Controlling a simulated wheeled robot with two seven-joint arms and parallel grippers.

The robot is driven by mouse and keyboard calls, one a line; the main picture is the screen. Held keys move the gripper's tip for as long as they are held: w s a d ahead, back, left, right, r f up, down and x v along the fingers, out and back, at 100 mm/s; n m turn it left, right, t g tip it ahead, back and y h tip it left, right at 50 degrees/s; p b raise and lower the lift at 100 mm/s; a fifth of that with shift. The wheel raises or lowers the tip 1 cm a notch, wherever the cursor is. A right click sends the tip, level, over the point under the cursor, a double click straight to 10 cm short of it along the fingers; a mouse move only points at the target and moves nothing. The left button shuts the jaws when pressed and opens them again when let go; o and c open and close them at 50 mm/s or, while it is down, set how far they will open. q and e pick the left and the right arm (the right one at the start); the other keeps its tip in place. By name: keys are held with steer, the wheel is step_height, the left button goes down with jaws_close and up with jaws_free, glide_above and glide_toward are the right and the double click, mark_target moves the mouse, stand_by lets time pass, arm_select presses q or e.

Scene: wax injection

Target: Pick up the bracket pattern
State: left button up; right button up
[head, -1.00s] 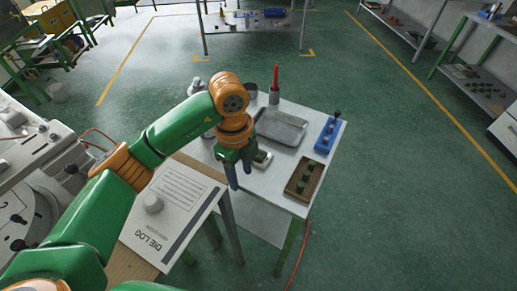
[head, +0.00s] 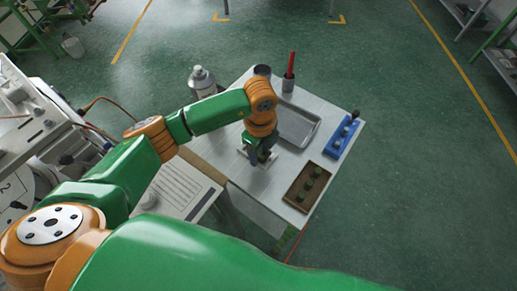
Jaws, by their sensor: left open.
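My left gripper (head: 261,158) points down at the left part of the white table. It is open, and its fingers are small and dark in the head view. They are at a small pale block (head: 242,151), which is mostly hidden behind the gripper. A second ago this block showed a dark green top, which may be the bracket pattern; I cannot make out its shape now. Several green pieces (head: 308,184) also stand in a brown tray (head: 291,198) at the table's front right. My right gripper is not in view.
A metal tray (head: 300,123) lies behind the gripper. A blue rack (head: 340,137) is at the right edge. A red stick (head: 290,65) in a holder, a dark cup (head: 262,71) and a bottle (head: 202,82) stand at the back. A log board (head: 178,192) is at left.

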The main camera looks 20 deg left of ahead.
arm_select(q)
steer(key=shift+w, duration=0.15)
steer(key=c, duration=0.3)
steer(key=shift+s, duration=0.25)
jaws_close()
steer(key=shift+w+r, duration=0.1)
steer(key=shift+w, duration=0.05)
